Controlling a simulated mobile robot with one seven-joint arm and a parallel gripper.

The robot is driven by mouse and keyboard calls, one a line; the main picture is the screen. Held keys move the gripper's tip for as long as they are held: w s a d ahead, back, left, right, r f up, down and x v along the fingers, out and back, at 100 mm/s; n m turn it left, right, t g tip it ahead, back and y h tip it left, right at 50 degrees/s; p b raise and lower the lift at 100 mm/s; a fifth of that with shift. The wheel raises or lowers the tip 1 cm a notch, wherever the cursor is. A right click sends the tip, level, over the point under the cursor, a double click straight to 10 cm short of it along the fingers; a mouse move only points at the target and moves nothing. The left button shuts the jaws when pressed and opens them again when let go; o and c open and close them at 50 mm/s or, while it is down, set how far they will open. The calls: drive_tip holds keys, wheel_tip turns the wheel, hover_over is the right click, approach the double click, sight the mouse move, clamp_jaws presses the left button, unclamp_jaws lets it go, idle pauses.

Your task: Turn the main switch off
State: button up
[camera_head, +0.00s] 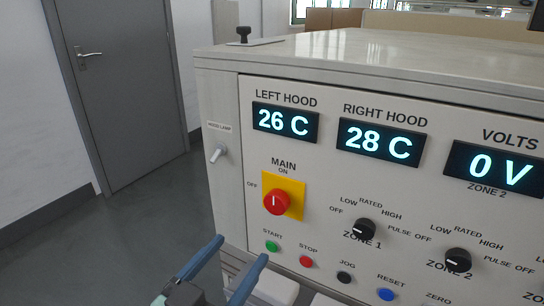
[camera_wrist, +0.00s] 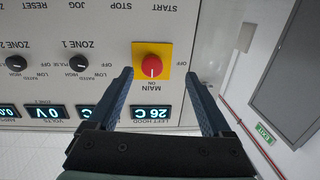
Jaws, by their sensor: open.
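The main switch (camera_head: 277,202) is a round red knob on a yellow plate, on the panel under the label MAIN. ON is marked above it and OFF to its left. Its white mark is upright, toward ON. In the wrist view the panel is upside down, and the knob (camera_wrist: 151,66) shows with its mark toward ON. My gripper (camera_head: 241,248) is open and empty, below and left of the switch in the head view. In the wrist view its two fingers (camera_wrist: 160,73) stand on either side of the knob's picture; I see no contact.
START (camera_head: 271,246), STOP (camera_head: 306,261), JOG and RESET buttons sit below the switch. The black zone 1 knob (camera_head: 364,229) is to its right. A hood lamp toggle (camera_head: 218,153) is at upper left. Displays read 26 C, 28 C and 0 V. Floor at left is clear.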

sight(273, 204)
drive_tip(key=shift+h, duration=0.6)
drive_tip(key=w+d+r+p, duration=0.1)
drive_tip(key=w+d, duration=0.1)
drive_tip(key=w, duration=0.1)
drive_tip(key=w+d+r+p, duration=0.1)
drive_tip(key=w+d+p, duration=0.1)
drive_tip(key=w, duration=0.1)
drive_tip(key=w+d+r+p, duration=0.1)
drive_tip(key=w+d, duration=0.1)
drive_tip(key=w, duration=0.1)
drive_tip(key=shift+p, duration=0.3)
drive_tip(key=shift+a, duration=0.1)
clamp_jaws()
